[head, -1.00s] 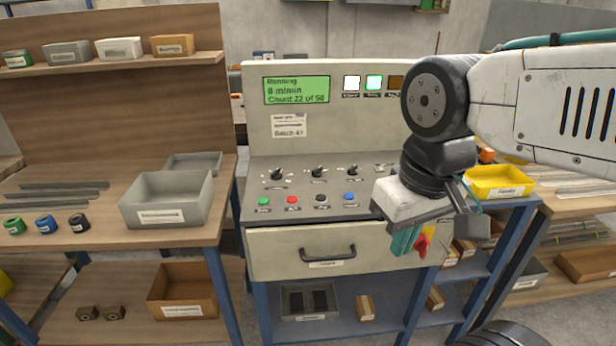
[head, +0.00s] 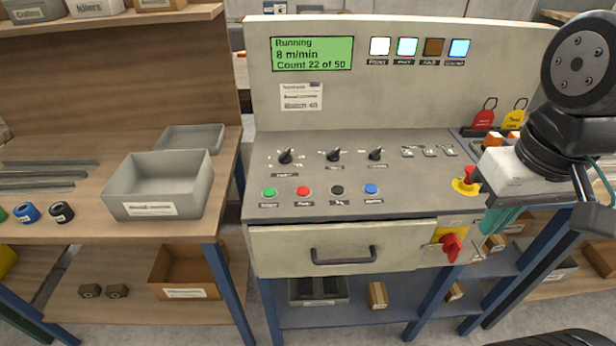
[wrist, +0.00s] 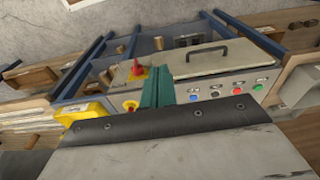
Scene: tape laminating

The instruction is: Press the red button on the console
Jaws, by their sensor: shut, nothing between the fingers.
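The red button (head: 303,191) sits in a row on the console's sloped panel (head: 400,190), between a green and a black button. It also shows in the wrist view (wrist: 236,91). My gripper (head: 500,219) is at the right end of the console, well to the right of the red button and apart from it. Its teal fingers are shut and empty; in the wrist view they (wrist: 157,90) point towards the console front. A red mushroom knob on a yellow base (head: 465,184) stands close to the left of my gripper.
Green (head: 268,193), black (head: 337,190) and blue (head: 371,189) buttons flank the red one, with several black selector knobs behind. A red rotary switch (head: 451,246) is beside the drawer (head: 290,240). A grey bin (head: 125,205) stands on the left bench. The space before the panel is clear.

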